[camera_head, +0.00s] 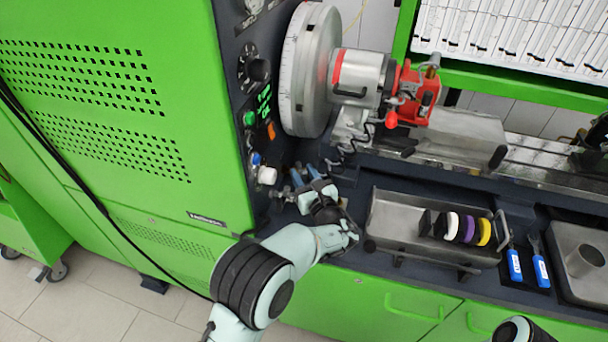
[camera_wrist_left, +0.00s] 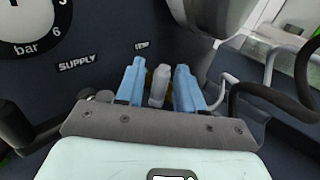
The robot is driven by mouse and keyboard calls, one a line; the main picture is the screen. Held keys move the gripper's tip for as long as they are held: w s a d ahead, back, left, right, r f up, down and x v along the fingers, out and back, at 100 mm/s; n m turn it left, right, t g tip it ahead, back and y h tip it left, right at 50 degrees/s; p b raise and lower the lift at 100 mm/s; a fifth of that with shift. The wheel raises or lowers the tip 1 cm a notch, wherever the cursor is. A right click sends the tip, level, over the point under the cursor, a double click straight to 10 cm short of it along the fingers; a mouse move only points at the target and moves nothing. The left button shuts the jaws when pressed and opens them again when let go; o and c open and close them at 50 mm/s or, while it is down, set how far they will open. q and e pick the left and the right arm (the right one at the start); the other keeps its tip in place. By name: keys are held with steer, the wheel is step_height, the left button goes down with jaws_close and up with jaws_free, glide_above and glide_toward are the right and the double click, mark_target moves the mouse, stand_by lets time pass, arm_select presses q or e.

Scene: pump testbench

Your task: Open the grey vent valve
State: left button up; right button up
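My left gripper (camera_head: 306,174) reaches to the dark panel at the right side of the green cabinet, below the large round chuck. In the left wrist view its two blue fingers (camera_wrist_left: 160,84) stand on either side of a small grey lever (camera_wrist_left: 160,86), which I take for the grey vent valve. A little brass-coloured metal shows behind the lever. A thin gap shows on the lever's left side; whether the fingers press on it cannot be told. The lever is not clear in the head view. My right gripper is not in view.
A metal tray (camera_head: 400,219) with coloured discs stands to the right. A cable (camera_wrist_left: 275,90) hangs close by.

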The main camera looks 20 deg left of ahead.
arm_select(q)
jaws_close()
steer(key=shift+w+d+r+n+g+y+p, duration=0.2)
steer(key=shift+d+n+g+y+p, duration=0.25)
steer(key=shift+p, duration=0.2)
steer(key=shift+f+n+g+y, duration=0.1)
steer(key=shift+n+g+y, duration=0.15)
steer(key=shift+n+y, duration=0.15)
jaws_free()
